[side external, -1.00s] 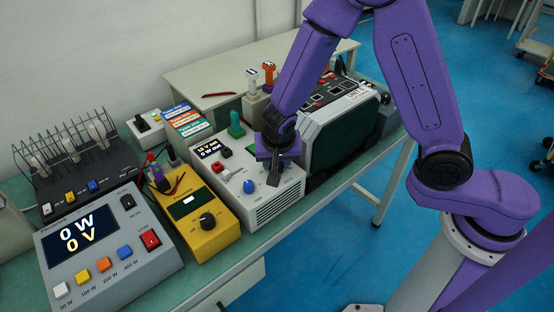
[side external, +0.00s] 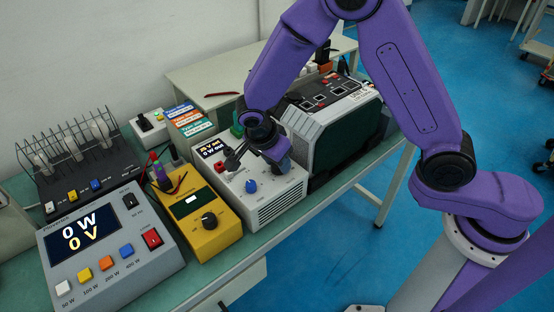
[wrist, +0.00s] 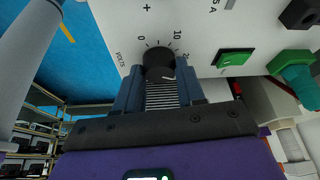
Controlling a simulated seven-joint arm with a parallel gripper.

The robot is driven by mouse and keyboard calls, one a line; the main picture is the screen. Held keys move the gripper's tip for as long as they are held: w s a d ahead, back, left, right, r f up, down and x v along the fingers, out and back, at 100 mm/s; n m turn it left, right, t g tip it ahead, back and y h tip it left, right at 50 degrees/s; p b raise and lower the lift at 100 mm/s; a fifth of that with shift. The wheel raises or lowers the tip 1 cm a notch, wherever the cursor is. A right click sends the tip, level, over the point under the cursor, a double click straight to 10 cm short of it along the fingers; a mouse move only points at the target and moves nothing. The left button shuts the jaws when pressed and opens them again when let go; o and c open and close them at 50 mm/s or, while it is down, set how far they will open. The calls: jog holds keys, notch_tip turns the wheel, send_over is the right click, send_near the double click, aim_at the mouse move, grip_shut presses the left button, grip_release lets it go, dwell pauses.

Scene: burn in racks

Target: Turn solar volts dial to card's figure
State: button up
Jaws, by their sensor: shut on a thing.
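The volts dial (wrist: 158,60) is a round black knob on a white panel, with "VOLTS", 0, 10 and a partly hidden figure printed around it. My gripper (wrist: 160,86) is shut on the dial, one blue finger on each side. A pale mark shows on the knob's lower right. In the side view my gripper (side external: 276,152) is over the white solar unit (side external: 280,195) and hides the dial.
A blue knob (side external: 251,186) is in front of my gripper. A yellow meter (side external: 208,226) and a grey load box (side external: 110,240) reading 0 W and 0 V stand left. A large dark-fronted unit (side external: 345,135) is close on the right. A green switch (wrist: 233,58) lies beside the dial.

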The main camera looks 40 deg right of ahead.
jog(key=shift+d+m, duration=0.1)
jog(key=shift+m, duration=0.2)
jog(key=o, duration=1)
jog(key=v, duration=1.7)
jog(key=shift+w+r, duration=0.2)
